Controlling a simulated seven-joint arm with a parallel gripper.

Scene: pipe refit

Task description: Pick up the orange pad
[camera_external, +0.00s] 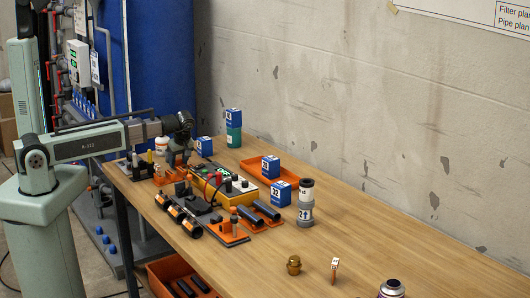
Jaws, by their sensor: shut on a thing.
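My gripper (179,161) points down at the far left part of the table. An orange piece, which looks like the orange pad (168,179), shows just below and beside its fingertips. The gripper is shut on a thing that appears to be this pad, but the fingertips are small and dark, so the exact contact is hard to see. I cannot tell whether the pad is clear of the table. Another flat orange piece (228,236) with upright connectors on it lies nearer the front edge.
A yellow device (222,184) stands right of my gripper. Black cylinders (179,214) lie in front. Blue boxes (271,167) and orange trays (257,221) stand further right, beside a grey cylinder (306,203). A brass fitting (293,265) stands near the front.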

